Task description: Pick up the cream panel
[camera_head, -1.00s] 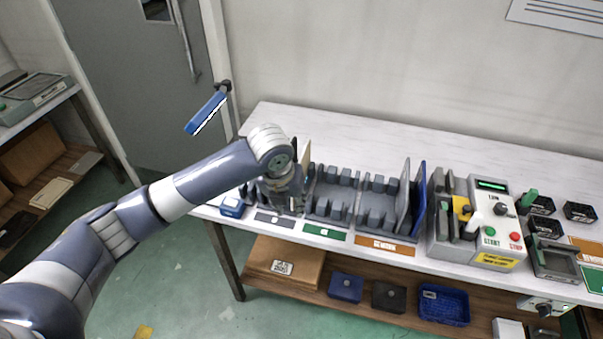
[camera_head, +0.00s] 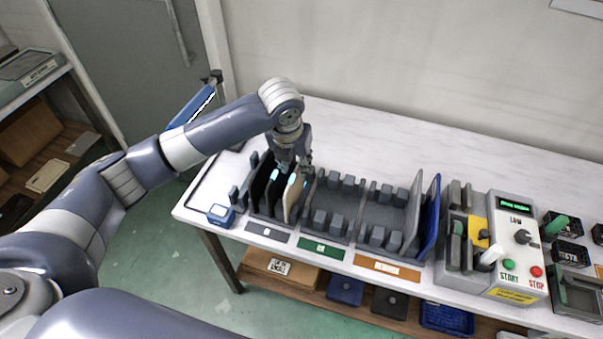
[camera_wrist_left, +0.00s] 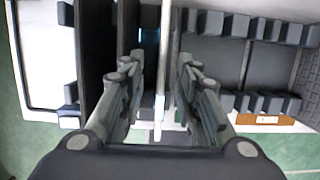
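The cream panel (camera_head: 294,198) stands upright on edge in the left rack (camera_head: 262,214), to the right of two dark panels (camera_head: 266,180). My left gripper (camera_head: 293,172) is above it, pointing down. In the left wrist view, the cream panel (camera_wrist_left: 164,65) shows nearly edge-on as a thin pale strip. It runs between the two fingers of the left gripper (camera_wrist_left: 161,62), which are apart, with a visible gap on each side. The panel's upper rear part is hidden by the gripper in the head view. My right gripper is not in view.
An empty middle rack (camera_head: 333,208) stands just right of the panel. Beyond it, the right rack (camera_head: 385,218) holds a grey panel (camera_head: 413,215) and a blue panel (camera_head: 431,218). A machine with buttons (camera_head: 500,250) stands further right. The rear of the table (camera_head: 400,145) is clear.

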